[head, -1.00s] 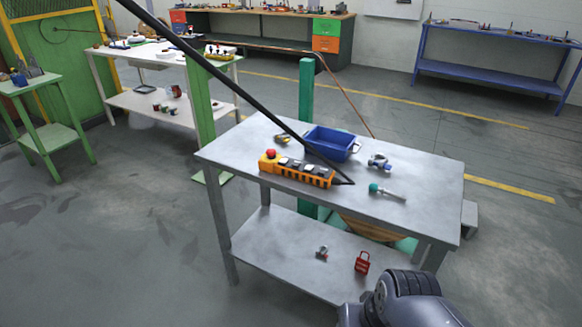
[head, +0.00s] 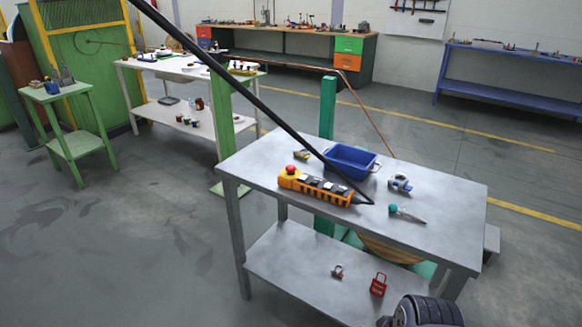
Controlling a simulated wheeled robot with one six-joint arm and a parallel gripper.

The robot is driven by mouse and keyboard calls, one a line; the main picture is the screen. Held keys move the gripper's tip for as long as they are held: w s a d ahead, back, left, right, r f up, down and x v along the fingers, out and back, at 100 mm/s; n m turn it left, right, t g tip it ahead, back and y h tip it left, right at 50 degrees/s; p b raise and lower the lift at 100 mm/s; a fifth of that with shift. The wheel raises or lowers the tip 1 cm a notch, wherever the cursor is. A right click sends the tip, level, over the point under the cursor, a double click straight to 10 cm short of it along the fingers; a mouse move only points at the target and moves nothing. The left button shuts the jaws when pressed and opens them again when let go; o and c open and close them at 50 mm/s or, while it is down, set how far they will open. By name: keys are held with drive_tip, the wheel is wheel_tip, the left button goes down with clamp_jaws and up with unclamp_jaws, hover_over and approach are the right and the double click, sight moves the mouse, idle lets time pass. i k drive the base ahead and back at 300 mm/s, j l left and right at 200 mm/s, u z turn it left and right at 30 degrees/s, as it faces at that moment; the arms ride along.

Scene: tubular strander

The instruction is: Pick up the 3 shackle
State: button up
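A small grey-blue metal piece that looks like a shackle (head: 400,183) lies on the grey table's top (head: 440,205), right of the blue bin. A smaller dark and reddish piece (head: 338,272), perhaps also a shackle, lies on the table's lower shelf. A small yellowish piece (head: 302,154) lies left of the bin; its kind is unclear. I cannot make out a number 3 on any of them. A dark, ribbed part of my arm shows at the bottom right, in front of the table. My gripper's fingers are not in view.
The table top also holds a blue bin (head: 350,160), a yellow pendant control (head: 317,188) and a teal-ended tool (head: 406,214). A red padlock (head: 378,284) is on the lower shelf. A black slanted bar crosses the view to the table. Floor at left is open.

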sight(401, 186)
drive_tip(key=i+z, duration=0.35)
drive_tip(key=i+j+z, duration=0.15)
drive_tip(key=i+z, duration=0.15)
drive_tip(key=i+j+z, duration=0.2)
drive_tip(key=i+z, duration=0.15)
